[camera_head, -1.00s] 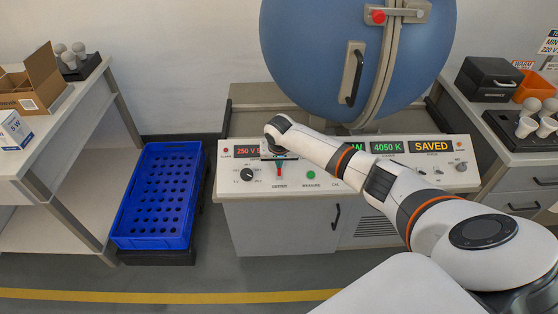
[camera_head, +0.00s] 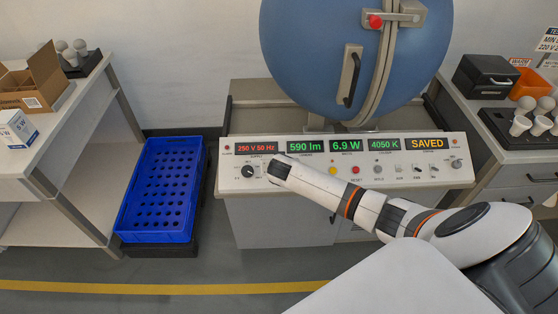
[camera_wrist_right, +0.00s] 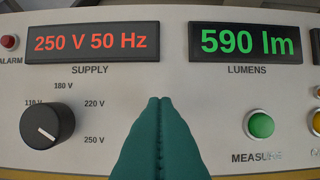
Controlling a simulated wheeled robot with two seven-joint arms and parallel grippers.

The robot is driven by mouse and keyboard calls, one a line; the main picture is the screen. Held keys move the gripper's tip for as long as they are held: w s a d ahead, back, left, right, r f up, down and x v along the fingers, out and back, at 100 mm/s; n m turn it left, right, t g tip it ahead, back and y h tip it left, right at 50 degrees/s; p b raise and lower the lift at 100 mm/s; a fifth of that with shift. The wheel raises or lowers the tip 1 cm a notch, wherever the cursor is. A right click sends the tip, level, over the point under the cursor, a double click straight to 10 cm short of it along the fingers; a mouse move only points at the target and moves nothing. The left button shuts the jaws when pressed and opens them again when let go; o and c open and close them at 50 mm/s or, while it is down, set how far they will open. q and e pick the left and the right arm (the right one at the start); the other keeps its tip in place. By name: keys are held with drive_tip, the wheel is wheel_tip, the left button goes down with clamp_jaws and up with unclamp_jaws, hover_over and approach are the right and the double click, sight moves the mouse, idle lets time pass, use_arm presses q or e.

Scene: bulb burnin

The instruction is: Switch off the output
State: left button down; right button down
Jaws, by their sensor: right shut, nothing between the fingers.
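The control panel (camera_head: 225,180) fronts the cabinet below the blue sphere. Its supply display (camera_wrist_right: 92,43) reads 250 V 50 Hz, and the lumens display (camera_wrist_right: 247,42) reads 590 lm. The black supply knob (camera_wrist_right: 48,125) is left of my right gripper (camera_wrist_right: 160,100). The gripper's teal fingers are shut together, empty, in front of the panel between the knob and the green measure button (camera_wrist_right: 260,125). The output switch is hidden behind the fingers and arm, so its position and any contact cannot be told. My left gripper is not in view.
More displays read 6.9 W (camera_head: 346,146), 4050 K (camera_head: 384,144) and SAVED (camera_head: 426,143). A red reset button (camera_head: 355,169) and small switches (camera_head: 398,168) lie to the right.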

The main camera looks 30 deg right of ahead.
drive_tip(key=t+b, duration=0.1)
drive_tip(key=s+f+t+h+b, duration=0.1)
drive_tip(key=b, duration=0.1)
drive_tip(key=shift+s+a+f, duration=0.1)
drive_tip(key=shift+a, duration=0.25)
drive_tip(key=shift+d+r, duration=0.1)
drive_tip(key=shift+r, duration=0.25)
drive_tip(key=shift+s+a+r+p, duration=0.2)
drive_tip(key=shift+s+a+p, duration=0.25)
drive_tip(key=shift+s+p, duration=0.15)
